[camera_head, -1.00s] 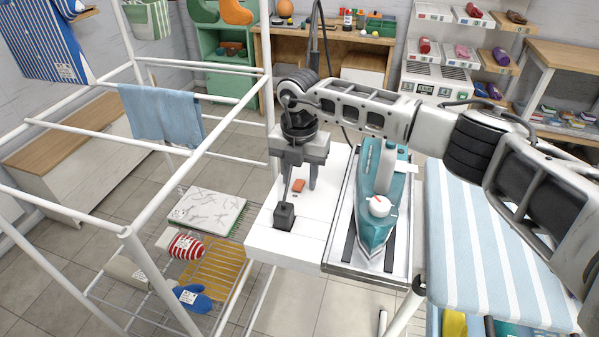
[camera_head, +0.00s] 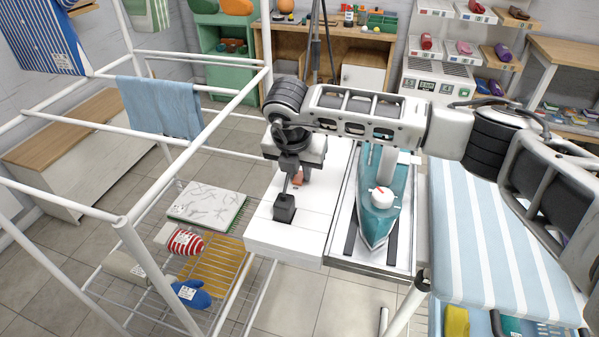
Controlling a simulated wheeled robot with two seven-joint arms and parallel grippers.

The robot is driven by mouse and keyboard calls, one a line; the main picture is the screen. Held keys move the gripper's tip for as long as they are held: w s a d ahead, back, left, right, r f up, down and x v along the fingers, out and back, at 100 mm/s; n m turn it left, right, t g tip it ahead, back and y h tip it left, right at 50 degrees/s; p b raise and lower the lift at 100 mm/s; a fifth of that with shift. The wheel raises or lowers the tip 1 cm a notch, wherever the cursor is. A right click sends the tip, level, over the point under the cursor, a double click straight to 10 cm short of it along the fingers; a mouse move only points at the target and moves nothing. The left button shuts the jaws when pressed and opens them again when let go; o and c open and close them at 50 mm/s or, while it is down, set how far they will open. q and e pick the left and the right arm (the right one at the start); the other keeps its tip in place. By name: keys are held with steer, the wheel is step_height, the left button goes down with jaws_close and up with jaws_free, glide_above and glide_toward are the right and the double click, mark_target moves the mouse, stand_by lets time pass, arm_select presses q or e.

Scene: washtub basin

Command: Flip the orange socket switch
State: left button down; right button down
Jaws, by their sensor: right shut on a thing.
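The orange socket switch (camera_head: 298,178) is a small orange block on the white board beside the iron. My right gripper (camera_head: 296,176) points down at it from above and is shut on it, with its fingers close around the switch. The fingers and wrist hide part of the switch, so its tilt is hard to tell. A black plug (camera_head: 284,207) stands on the same white board (camera_head: 290,238), just in front of the gripper. My left gripper is not in view.
A teal iron (camera_head: 378,215) rests on its tray right of the switch, under my right forearm. The striped ironing board (camera_head: 480,240) is further right. A white drying rack (camera_head: 135,245) with a blue towel (camera_head: 160,108) stands at left.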

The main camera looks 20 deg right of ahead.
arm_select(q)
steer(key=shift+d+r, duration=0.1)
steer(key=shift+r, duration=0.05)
arm_select(e)
steer(key=c, duration=1.3)
jaws_free()
steer(key=shift+r, duration=0.1)
steer(key=shift+s+a+r, duration=0.15)
steer(key=shift+r, duration=0.35)
arm_select(q)
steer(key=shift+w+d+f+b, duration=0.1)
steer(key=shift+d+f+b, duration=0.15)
steer(key=shift+b, duration=0.7)
arm_select(e)
steer(key=v, duration=1.5)
steer(key=shift+f, duration=0.1)
